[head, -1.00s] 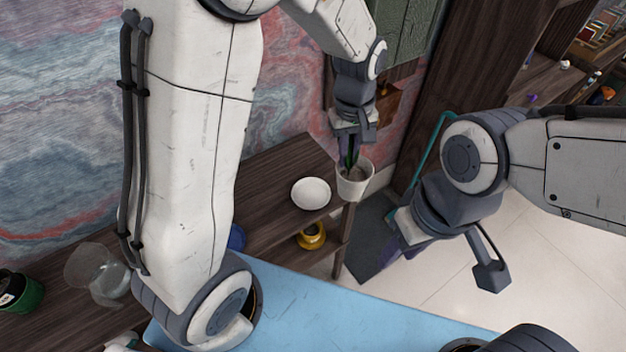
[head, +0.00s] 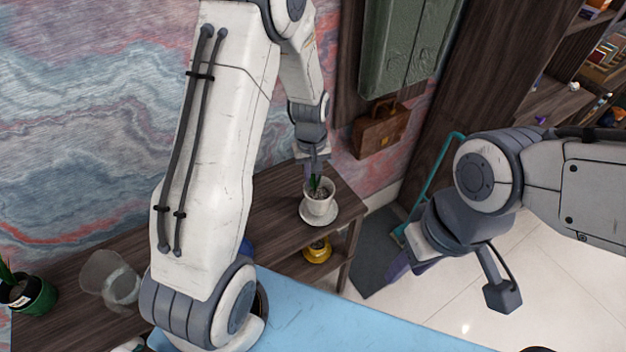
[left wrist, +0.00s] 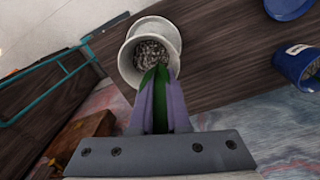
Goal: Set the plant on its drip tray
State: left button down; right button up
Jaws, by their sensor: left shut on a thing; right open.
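The plant is a white pot (head: 318,202) filled with grey gravel, with green leaves at the inner side. My left gripper (head: 315,180) points down at it and is shut on the plant, its purple fingers around the green leaves in the left wrist view (left wrist: 160,90). The white round drip tray (head: 330,219) lies on the dark wooden shelf, and the pot is over it, roughly upright. I cannot tell whether the pot's base touches the tray. My right gripper (head: 400,266) is open and empty, off to the right.
The dark wooden shelf (head: 275,215) has bare room around the tray. A yellow pot (head: 317,251) stands below it. A glass vessel (head: 108,280) and a green potted plant (head: 35,296) are at left. A blue desk surface (head: 330,315) lies in front.

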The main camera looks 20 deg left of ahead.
aim_at(319, 190)
pick_arm(q)
jog(key=shift+f, duration=0.9)
pick_arm(e)
jog(key=shift+r, duration=0.25)
pick_arm(q)
jog(key=shift+f, duration=0.2)
jog(key=c, duration=0.9)
grip_release()
